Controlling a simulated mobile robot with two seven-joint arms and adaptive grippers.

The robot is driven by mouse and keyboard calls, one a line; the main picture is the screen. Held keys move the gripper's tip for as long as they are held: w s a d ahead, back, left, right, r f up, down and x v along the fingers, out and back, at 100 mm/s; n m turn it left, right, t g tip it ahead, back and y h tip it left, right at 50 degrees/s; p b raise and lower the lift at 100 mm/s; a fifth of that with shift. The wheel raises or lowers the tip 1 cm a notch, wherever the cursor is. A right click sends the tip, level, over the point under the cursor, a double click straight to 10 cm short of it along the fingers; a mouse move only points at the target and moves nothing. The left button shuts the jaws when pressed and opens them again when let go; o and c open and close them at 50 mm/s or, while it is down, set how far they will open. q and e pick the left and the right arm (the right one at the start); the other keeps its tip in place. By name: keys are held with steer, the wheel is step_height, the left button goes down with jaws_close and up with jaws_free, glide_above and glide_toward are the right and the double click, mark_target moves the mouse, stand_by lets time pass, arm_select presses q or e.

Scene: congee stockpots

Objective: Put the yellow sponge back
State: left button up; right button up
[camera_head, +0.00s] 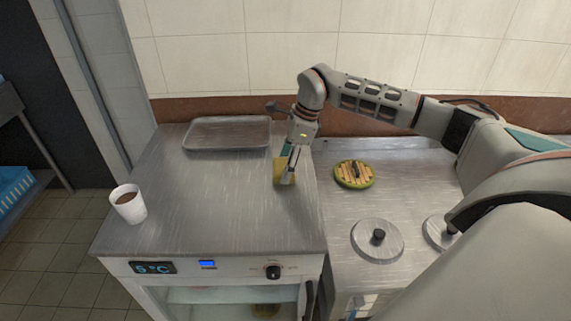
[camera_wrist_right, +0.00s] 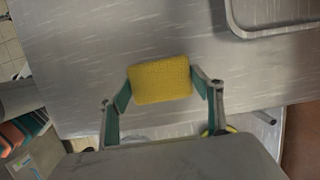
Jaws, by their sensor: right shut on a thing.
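The yellow sponge (camera_head: 278,171) is at the right gripper, over the steel counter top of the fridge unit. In the right wrist view the sponge (camera_wrist_right: 160,80) sits between the two green-padded fingers. My right gripper (camera_head: 288,172) points down and is shut on the sponge; it also shows in the right wrist view (camera_wrist_right: 161,88). I cannot tell whether the sponge touches the counter. Part of the sponge is hidden behind the fingers in the head view. My left gripper is not in view.
A grey metal tray (camera_head: 228,148) lies at the back of the counter (camera_head: 215,215). A white cup (camera_head: 128,204) with brown contents stands at the left edge. The counter's middle is clear.

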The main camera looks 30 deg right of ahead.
steer(key=shift+f, duration=0.1)
steer(key=o, duration=1.1)
steer(key=shift+c, duration=0.2)
steer(key=v, duration=1.2)
